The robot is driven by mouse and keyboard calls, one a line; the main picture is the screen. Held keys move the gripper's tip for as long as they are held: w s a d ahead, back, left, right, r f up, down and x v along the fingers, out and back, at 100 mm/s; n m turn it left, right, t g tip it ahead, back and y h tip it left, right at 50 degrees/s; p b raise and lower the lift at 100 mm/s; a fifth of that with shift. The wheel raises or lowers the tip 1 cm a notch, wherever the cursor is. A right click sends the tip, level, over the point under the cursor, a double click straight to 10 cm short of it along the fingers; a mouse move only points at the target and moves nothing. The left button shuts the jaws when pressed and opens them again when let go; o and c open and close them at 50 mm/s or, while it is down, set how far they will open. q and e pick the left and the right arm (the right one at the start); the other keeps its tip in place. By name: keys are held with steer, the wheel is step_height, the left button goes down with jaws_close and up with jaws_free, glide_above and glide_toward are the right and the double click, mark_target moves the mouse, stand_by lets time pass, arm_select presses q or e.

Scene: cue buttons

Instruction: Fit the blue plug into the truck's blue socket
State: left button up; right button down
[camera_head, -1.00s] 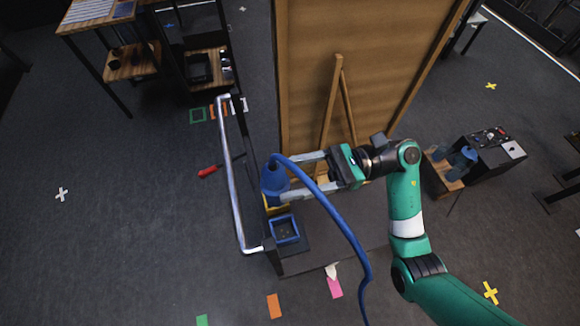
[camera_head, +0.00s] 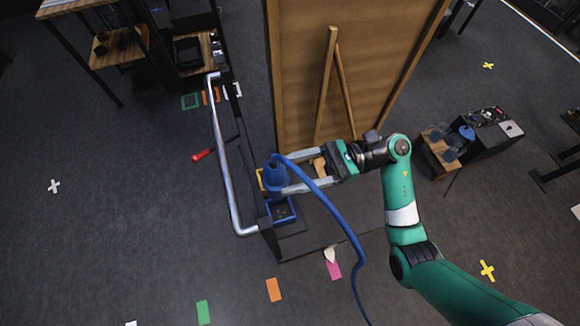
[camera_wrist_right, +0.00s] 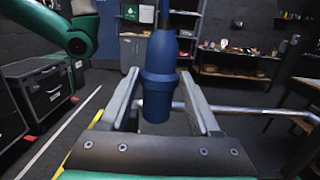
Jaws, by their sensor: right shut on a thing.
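The blue plug (camera_head: 276,175) with its blue cable is held between the fingers of my right gripper (camera_head: 285,175). In the right wrist view the plug (camera_wrist_right: 158,80) hangs upright between the two fingers (camera_wrist_right: 160,110), its lower end free. The truck (camera_head: 325,235) is a dark platform cart with a silver push handle. Its blue socket (camera_head: 281,213), a square blue-rimmed opening, is just below the plug in the head view. The plug overlaps the socket's far edge; the gap between them is hard to judge. A yellow socket (camera_head: 260,180) is partly hidden behind the plug. My left gripper is not visible.
The silver handle (camera_head: 222,160) rises along the truck's left side, close to the plug. A large brown board (camera_head: 345,60) stands behind on the truck. The blue cable (camera_head: 345,235) trails down toward the floor. A red-handled tool (camera_head: 202,155) lies left of the handle.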

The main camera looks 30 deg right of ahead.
steer(key=b, duration=0.3)
glide_above(291, 205)
steer(key=shift+f, duration=2.95)
step_height(291, 205, down, 11)
steer(key=b, duration=1.3)
steer(key=shift+f+b, duration=0.65)
steer(key=shift+b, duration=0.15)
steer(key=shift+c, duration=0.2)
jaws_free()
steer(key=p+v, duration=0.1)
steer(key=v, duration=1)
steer(key=shift+s+d, duration=0.2)
steer(key=shift+d, duration=0.05)
